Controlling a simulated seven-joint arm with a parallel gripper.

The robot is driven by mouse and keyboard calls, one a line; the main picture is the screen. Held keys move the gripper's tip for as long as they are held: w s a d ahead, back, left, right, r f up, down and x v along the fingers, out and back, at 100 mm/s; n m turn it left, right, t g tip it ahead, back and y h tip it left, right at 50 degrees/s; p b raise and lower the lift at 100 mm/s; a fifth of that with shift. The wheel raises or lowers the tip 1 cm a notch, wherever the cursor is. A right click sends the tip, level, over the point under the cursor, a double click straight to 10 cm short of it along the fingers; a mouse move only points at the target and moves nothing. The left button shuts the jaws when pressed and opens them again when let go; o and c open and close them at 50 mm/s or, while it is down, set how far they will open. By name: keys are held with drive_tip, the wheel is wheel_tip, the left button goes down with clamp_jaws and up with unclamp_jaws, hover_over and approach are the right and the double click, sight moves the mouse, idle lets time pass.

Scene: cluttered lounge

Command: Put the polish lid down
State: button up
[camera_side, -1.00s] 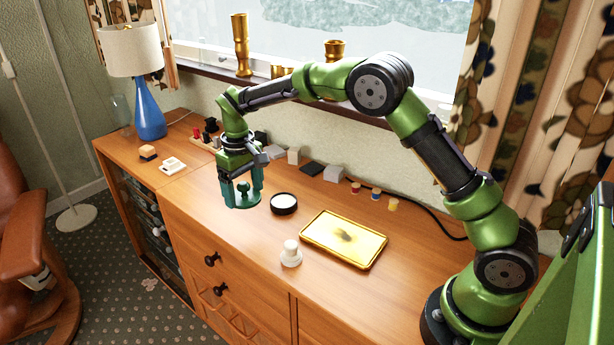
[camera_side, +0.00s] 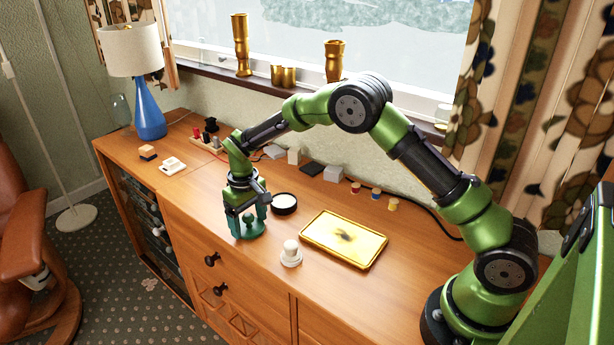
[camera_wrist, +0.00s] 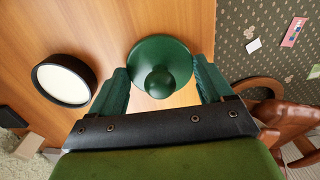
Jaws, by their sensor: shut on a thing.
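The polish lid (camera_wrist: 160,62) is a dark green disc with a round knob, also visible in the side view (camera_side: 254,236). My gripper (camera_side: 247,226) is shut on it, with a green finger on each side of the lid in the wrist view (camera_wrist: 162,88). The lid is knob up, at or just above the wooden cabinet top (camera_side: 204,208), near its front edge. I cannot tell whether it touches the wood. An open black round tin with a pale filling (camera_side: 284,204) stands behind and to the right of it, apart; it also shows in the wrist view (camera_wrist: 64,82).
A white knobbed piece (camera_side: 290,254) and a gold tray with a dark smudge (camera_side: 343,261) are to the right. Small colored jars (camera_side: 375,193) and grey blocks line the wall. A blue lamp (camera_side: 149,110) stands far left. The top left of my gripper is clear.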

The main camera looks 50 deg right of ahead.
sight(248, 215)
drive_tip(key=o, duration=0.9)
drive_tip(key=s+d+r+m+t, duration=0.1)
drive_tip(key=s+r, duration=0.2)
drive_tip(key=r, duration=0.7)
drive_tip(key=s+r+t, duration=0.1)
drive_tip(key=s+r, duration=0.2)
drive_tip(key=r, duration=0.7)
drive_tip(key=shift+s+d+r+m+t+y, duration=0.1)
drive_tip(key=shift+s+r+m+t+y, duration=0.45)
drive_tip(key=shift+s, duration=3.2)
drive_tip(key=shift+s+d+r+m+t+y, duration=0.15)
drive_tip(key=shift+s+r+m+t, duration=0.75)
drive_tip(key=shift+s, duration=2.8)
drive_tip(key=shift+s+d+r+m+t+y, duration=0.2)
drive_tip(key=shift+s+t, duration=0.95)
drive_tip(key=shift+s, duration=2.6)
